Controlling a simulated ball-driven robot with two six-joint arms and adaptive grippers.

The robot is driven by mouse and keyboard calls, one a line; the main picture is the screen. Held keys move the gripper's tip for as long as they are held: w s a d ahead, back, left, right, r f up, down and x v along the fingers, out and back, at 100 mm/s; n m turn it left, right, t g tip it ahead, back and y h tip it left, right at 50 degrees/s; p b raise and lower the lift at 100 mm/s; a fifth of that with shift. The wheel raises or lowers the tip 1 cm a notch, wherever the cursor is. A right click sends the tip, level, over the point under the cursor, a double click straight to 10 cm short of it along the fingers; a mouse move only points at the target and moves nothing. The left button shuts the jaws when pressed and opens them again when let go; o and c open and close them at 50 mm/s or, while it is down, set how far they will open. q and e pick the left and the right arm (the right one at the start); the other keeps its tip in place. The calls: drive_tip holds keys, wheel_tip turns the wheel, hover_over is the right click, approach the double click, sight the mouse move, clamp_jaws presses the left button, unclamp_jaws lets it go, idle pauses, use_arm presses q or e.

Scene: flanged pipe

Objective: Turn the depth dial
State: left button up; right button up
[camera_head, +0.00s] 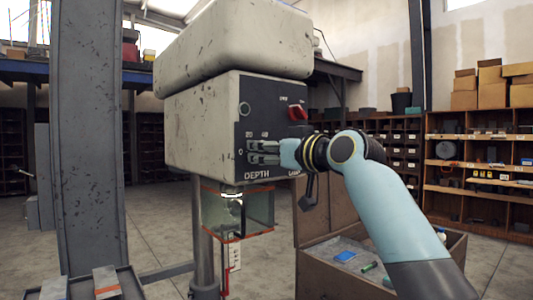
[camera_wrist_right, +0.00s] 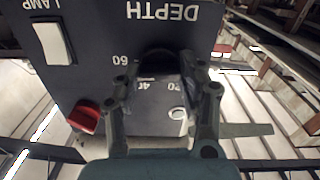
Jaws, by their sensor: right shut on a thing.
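The depth dial (camera_wrist_right: 160,63) is a dark round knob on the dark control panel (camera_wrist_right: 100,75), with pale numbers around it, among them 60, 40 and 20, and the word DEPTH beside it. My right gripper (camera_wrist_right: 162,75) is shut on the dial, one finger on each side of it. In the head view my right gripper (camera_head: 264,151) reaches in from the right to the panel, just above the word DEPTH. The dial itself is mostly hidden there by the fingers, and its pointer cannot be read. My left gripper is not in view.
The panel is on a worn cream drill-press head (camera_head: 196,130). A red switch (camera_head: 296,112) sits above my gripper, and a pale lamp switch (camera_wrist_right: 52,43) shows in the wrist view. A clear guard (camera_head: 257,208) hangs below.

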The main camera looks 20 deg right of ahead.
drive_tip(key=n+b, duration=0.2)
drive_tip(key=n, duration=0.1)
drive_tip(key=n+b, duration=0.1)
drive_tip(key=n, duration=0.1)
drive_tip(key=shift+a+f+n+b, duration=0.1)
drive_tip(key=shift+f+n+b, duration=0.1)
drive_tip(key=shift+n+b, duration=0.2)
drive_tip(key=n+b, duration=0.2)
drive_tip(key=n, duration=0.2)
drive_tip(key=shift+n, duration=0.4)
drive_tip(key=shift+a, duration=0.1)
drive_tip(key=o, duration=1.2)
drive_tip(key=shift+r, duration=0.1)
drive_tip(key=shift+c, duration=0.2)
drive_tip(key=shift+s, duration=0.15)
drive_tip(key=v, duration=1.1)
drive_tip(key=shift+s, duration=0.4)
drive_tip(key=shift+d, duration=0.2)
